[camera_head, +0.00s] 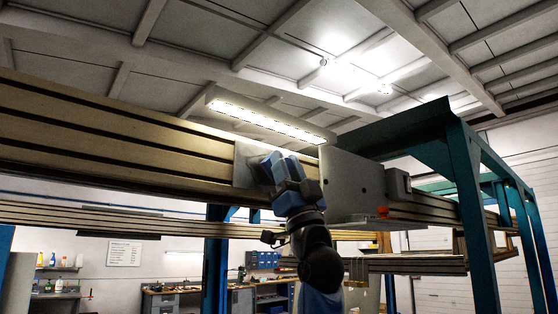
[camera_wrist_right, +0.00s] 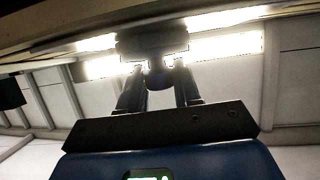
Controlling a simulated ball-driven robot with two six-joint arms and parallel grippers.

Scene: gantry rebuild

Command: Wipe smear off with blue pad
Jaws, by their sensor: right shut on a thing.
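My right gripper (camera_head: 276,166) is raised to the long beam (camera_head: 110,140), close to a pale grey patch or plate (camera_head: 243,160) on its face. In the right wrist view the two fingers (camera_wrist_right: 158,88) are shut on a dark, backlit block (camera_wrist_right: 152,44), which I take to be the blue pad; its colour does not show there. The pad lies near the beam's surface; I cannot tell whether it touches. No smear can be made out for certain; the gripper covers part of the patch. My left gripper is out of view.
A grey metal carriage plate (camera_head: 352,185) stands just right of my gripper. A lit lamp bar (camera_head: 270,118) runs above the beam. Teal gantry posts (camera_head: 472,210) stand at the right. Workbenches and a shelf with bottles (camera_head: 58,268) are far behind.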

